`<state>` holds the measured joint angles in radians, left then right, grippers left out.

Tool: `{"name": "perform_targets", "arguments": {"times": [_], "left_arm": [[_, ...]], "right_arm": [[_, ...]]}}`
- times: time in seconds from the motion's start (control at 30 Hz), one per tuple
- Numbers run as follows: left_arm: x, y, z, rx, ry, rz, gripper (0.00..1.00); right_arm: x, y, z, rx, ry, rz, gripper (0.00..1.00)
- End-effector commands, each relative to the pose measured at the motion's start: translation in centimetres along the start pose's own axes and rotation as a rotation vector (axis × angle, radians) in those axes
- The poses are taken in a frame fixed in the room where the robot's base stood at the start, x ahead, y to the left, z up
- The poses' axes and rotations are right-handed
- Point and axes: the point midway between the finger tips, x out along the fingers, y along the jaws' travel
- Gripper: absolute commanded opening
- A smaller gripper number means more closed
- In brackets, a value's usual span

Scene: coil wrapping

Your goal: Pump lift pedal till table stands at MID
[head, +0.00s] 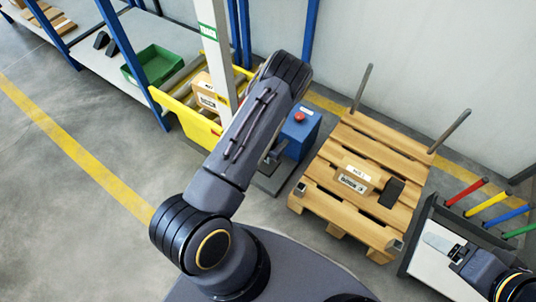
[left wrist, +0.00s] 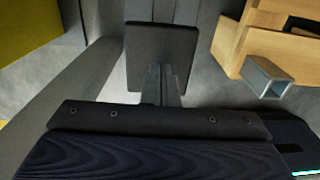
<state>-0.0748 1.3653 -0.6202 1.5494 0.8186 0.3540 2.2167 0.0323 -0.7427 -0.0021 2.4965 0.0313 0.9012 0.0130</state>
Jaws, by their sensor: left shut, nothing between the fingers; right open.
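The lift table is a yellow-sided frame (head: 193,128) with rollers, beside a tall pale post (head: 215,50) that bears a green label (head: 207,32); its lettering is too small to read. In the left wrist view a flat dark pad (left wrist: 160,42), apparently the lift pedal, lies just beyond my left gripper (left wrist: 161,88). The gripper is shut and empty, its fingers pointing at the pad's near edge; I cannot tell whether they touch. My right gripper (head: 453,250) is open at the lower right, above a grey-topped stand (head: 418,262).
A blue box with a red button (head: 299,134) stands right of my left arm. A wooden pallet (head: 330,209) with upright posts holds a carton (head: 355,182). Coloured rods (head: 466,192) stick out at the right. Shelves (head: 95,62) with a green bin (head: 153,64) stand at left; the left floor is clear.

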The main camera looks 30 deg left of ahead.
Motion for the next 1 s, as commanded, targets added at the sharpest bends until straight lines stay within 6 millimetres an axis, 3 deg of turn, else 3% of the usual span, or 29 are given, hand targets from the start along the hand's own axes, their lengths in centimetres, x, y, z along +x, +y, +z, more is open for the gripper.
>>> {"name": "perform_targets", "arguments": {"times": [0.5, 0.8, 1.0], "left_arm": [[1.0, 0.0, -0.1, 0.000, 0.000, 0.000, 0.00], [6.0, 0.0, -1.1, -0.001, 0.003, -0.001, 0.00], [6.4, 0.0, -1.3, -0.001, 0.005, 0.000, 0.00]], "right_arm": [[0.4, 0.2, 0.2, 0.000, 0.000, 0.000, 0.76], [3.3, 1.5, 1.7, 0.000, 0.000, 0.000, 0.76], [3.3, 1.5, 1.6, 0.000, 0.000, 0.000, 0.76]]}}
